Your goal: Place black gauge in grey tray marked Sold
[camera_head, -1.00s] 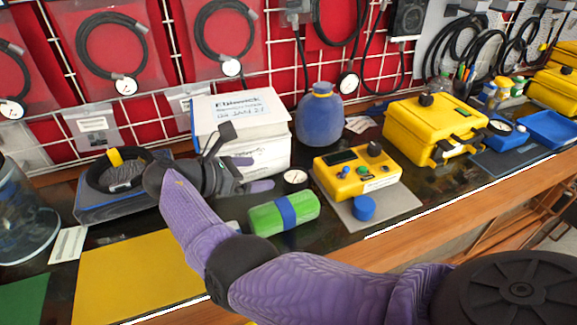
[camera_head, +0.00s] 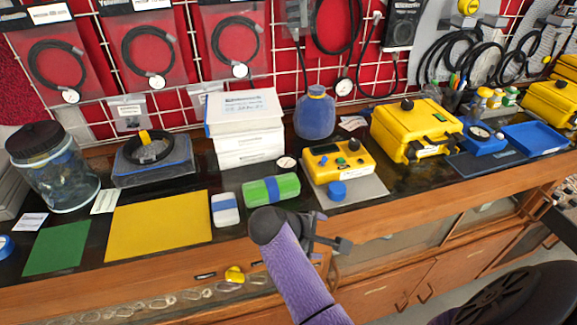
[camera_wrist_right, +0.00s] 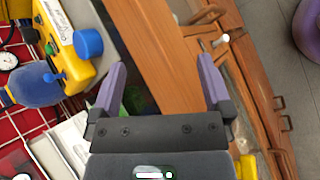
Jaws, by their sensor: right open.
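I cannot pick out a grey tray with a readable Sold mark. A small round white-faced gauge (camera_head: 286,162) with a dark rim lies on the counter, right of the white boxes (camera_head: 248,152); I cannot tell if it is the black gauge. A blue-grey tray (camera_head: 152,176) at the left holds a black coil (camera_head: 148,148) with a yellow piece on it. My right gripper (camera_head: 331,232) is over the counter's front edge, in front of the yellow tester. In the right wrist view its fingers (camera_wrist_right: 161,62) are apart with nothing between them. My left gripper is not in view.
A glass jar (camera_head: 52,170) is at the far left, a yellow case (camera_head: 415,130) at the right. The yellow mat (camera_head: 158,225) and green mat (camera_head: 56,248) are clear.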

